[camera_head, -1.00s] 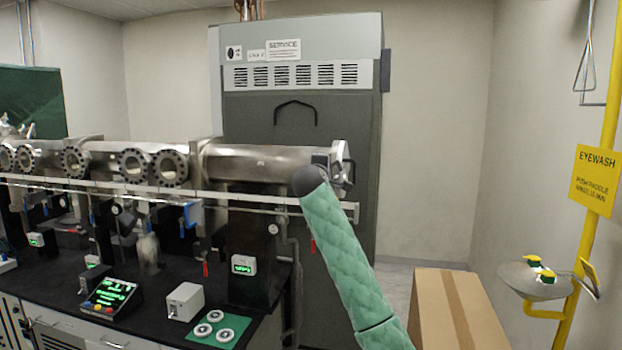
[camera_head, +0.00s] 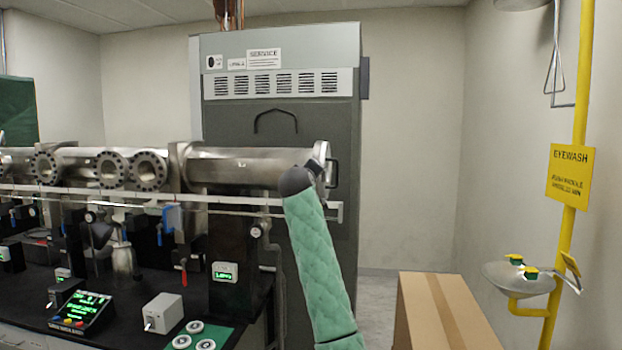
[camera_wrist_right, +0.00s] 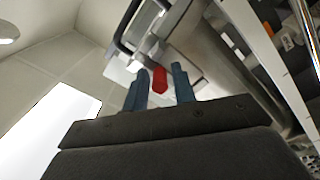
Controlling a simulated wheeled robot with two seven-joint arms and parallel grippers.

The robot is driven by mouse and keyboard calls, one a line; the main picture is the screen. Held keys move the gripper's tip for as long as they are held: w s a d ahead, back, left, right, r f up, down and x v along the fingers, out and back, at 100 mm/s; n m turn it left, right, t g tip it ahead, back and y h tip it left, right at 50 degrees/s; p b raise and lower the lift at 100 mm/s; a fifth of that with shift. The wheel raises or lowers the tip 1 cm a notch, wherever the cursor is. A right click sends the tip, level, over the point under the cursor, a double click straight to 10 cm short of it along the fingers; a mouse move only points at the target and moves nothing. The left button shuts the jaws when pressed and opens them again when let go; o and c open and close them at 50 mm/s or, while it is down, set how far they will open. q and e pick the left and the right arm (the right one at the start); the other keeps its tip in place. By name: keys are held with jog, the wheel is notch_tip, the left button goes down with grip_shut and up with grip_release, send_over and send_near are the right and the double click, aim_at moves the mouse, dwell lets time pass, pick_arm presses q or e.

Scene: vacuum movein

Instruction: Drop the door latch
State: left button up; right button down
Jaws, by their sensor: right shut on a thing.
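A steel tube (camera_head: 240,166) runs across the head view, and its right end carries a ring-like door end (camera_head: 322,162) with a small bracket beside it. My right arm, in a green quilted sleeve, reaches up to this end; its dark wrist covers part of it and hides the gripper there. In the right wrist view, my right gripper (camera_wrist_right: 160,72) has its blue fingers on both sides of a red tab (camera_wrist_right: 159,81), shut on it. The tab appears to be the latch's handle, against pale metal parts and a dark curved bar. My left gripper is not in view.
A bench (camera_head: 110,262) below the tube holds instruments. A rail (camera_head: 240,199) runs along the tube. A tall grey cabinet (camera_head: 330,120) stands behind. A cardboard box (camera_head: 440,310) is at lower right, and a yellow eyewash post (camera_head: 562,240) at far right.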

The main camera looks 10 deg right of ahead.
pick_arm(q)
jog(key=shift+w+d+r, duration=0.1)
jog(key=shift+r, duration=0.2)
pick_arm(e)
jog(key=shift+f, duration=0.1)
jog(key=shift+a+f, duration=0.1)
jog(key=shift+f, duration=0.05)
jog(key=c, duration=1.4)
grip_release()
jog(key=shift+s, duration=0.1)
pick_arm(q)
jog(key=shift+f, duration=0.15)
